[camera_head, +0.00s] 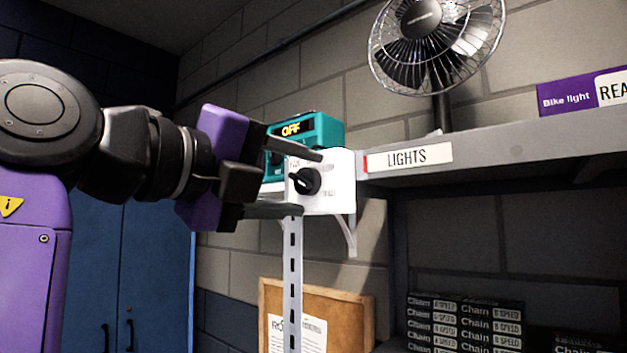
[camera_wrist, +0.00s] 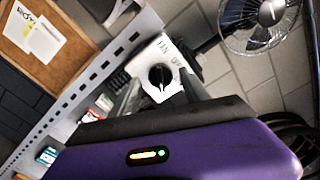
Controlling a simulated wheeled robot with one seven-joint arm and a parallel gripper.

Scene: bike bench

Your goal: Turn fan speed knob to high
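The fan speed knob (camera_head: 306,181) is a round black knob with a pointer ridge on a white box (camera_head: 340,172) at the end of the shelf. It also shows in the wrist view (camera_wrist: 160,77), where "FAN" and "OFF" can be read on the box. The small print around it is too blurred to read in the head view. My purple gripper (camera_head: 308,183) is open, with one finger above and one below the knob's level. In the wrist view the fingers (camera_wrist: 160,93) stand on either side of the knob; I cannot tell whether they touch it.
The fan (camera_head: 437,45) stands on the grey shelf (camera_head: 520,140), labelled "LIGHTS". A teal device (camera_head: 325,130) with a lit display sits behind the gripper. Below are a perforated upright (camera_head: 292,270), a cork board (camera_head: 350,310) and chain boxes (camera_head: 465,322).

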